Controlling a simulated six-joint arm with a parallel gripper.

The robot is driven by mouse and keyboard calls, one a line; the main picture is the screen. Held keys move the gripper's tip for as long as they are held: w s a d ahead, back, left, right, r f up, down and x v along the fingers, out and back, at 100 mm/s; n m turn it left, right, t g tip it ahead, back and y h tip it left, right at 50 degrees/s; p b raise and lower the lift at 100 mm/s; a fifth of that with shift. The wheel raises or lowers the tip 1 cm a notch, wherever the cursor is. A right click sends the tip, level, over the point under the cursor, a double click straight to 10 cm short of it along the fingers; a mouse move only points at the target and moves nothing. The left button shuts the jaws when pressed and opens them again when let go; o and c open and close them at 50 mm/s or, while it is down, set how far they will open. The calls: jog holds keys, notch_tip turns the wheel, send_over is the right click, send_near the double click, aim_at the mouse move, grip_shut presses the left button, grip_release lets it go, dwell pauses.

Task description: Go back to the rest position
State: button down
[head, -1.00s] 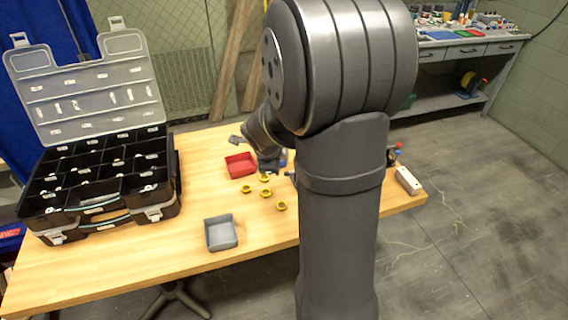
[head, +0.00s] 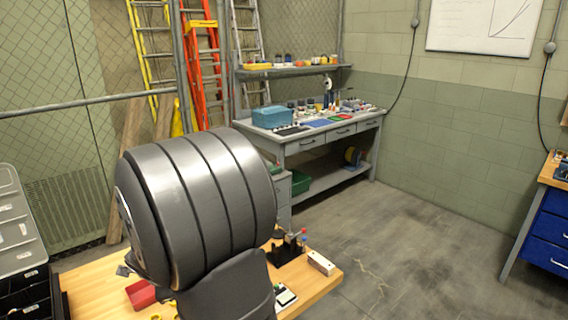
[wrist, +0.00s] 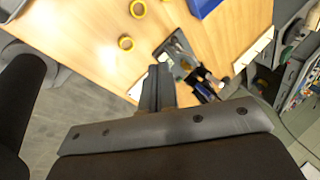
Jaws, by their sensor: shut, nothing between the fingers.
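My gripper (wrist: 157,80) shows in the wrist view with its two dark fingers together and nothing between them. It is over the wooden table (wrist: 85,40), near the table's edge, and its fingertips point at a dark stand with small tools (wrist: 183,52). I cannot tell its exact height above the table. In the head view my own large grey arm links fill the lower left, and the gripper is not visible there.
Yellow rings (wrist: 126,43) and a blue bin (wrist: 205,6) lie on the table. In the head view, a red bin (head: 141,294), a white block (head: 321,263) and the black organizer (head: 30,298) sit on it. A grey workbench (head: 310,139) stands behind; floor at right is clear.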

jog(key=shift+w+d+f+m+g, duration=0.25)
jog(key=shift+w+d+f+g, duration=0.3)
jog(key=shift+w+d+f, duration=0.9)
jog(key=shift+w+d+f+m+g, duration=0.2)
jog(key=shift+w+d+f+g, duration=0.45)
jog(key=shift+w+f, duration=1.4)
jog(key=shift+w+d+f+m+g, duration=0.25)
jog(key=shift+w+d+f+g, duration=0.25)
jog(key=shift+w+d+f, duration=0.95)
jog(key=shift+w+f+g+y, duration=0.6)
jog(key=shift+w+y, duration=0.05)
jog(key=shift+y, duration=0.15)
jog(key=shift+w+y, duration=0.35)
jog(key=shift+y, duration=0.05)
jog(key=shift+w+r+g+y, duration=0.2)
jog(key=shift+w+r+y, duration=0.05)
jog(key=shift+w+y, duration=0.25)
jog(key=shift+w+r+g+y, duration=0.2)
jog(key=shift+w+y, duration=0.2)
jog(key=shift+y, duration=0.1)
jog(key=shift+w+d+r+g+y, duration=0.1)
jog(key=shift+w+r+g+y, duration=0.05)
jog(key=shift+w+y, duration=0.35)
jog(key=shift+w+r+g+y, duration=0.15)
jog(key=shift+w+y, duration=0.2)
jog(key=shift+y, duration=0.15)
